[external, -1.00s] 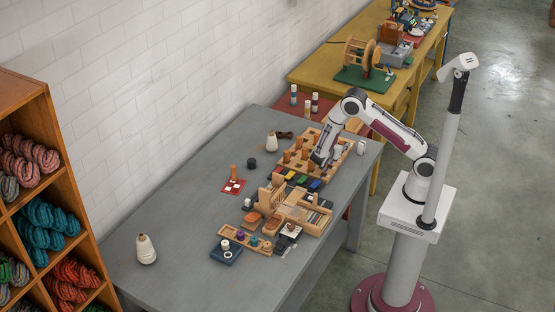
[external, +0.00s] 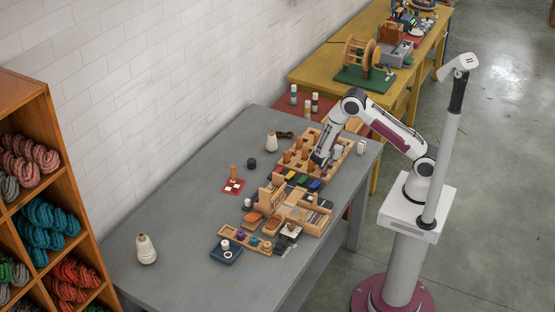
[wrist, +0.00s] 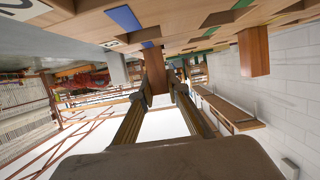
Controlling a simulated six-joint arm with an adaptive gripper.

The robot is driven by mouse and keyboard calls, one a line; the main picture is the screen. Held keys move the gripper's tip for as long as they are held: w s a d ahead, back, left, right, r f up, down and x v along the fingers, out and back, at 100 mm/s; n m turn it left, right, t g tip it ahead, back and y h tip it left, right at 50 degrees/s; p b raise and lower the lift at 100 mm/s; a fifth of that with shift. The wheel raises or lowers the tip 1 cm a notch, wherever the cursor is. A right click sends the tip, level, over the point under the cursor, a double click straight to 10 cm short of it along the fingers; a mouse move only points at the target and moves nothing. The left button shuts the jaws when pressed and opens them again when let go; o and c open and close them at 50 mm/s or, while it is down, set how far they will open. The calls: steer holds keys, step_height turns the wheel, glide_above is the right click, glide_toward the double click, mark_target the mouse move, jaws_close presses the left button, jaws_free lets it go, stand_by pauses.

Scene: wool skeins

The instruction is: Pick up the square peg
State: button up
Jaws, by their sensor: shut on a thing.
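The square peg (wrist: 154,68) is a brown wooden block between my fingertips in the wrist view. My gripper (wrist: 158,92) is shut on it. The peg's end meets the wooden peg board (wrist: 200,18), and I cannot tell whether it is still in its hole. In the external view my gripper (external: 318,163) is low over the front part of the peg board (external: 334,160), and the held peg is hidden there. Another wooden peg (wrist: 254,52) stands on the board to the right in the wrist view.
Several wooden pegs (external: 287,156) stand on the board close to my gripper. Coloured blocks (external: 301,180) lie just in front of it.

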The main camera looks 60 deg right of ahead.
steer(key=shift+r, duration=0.1)
steer(key=shift+r, duration=4.9)
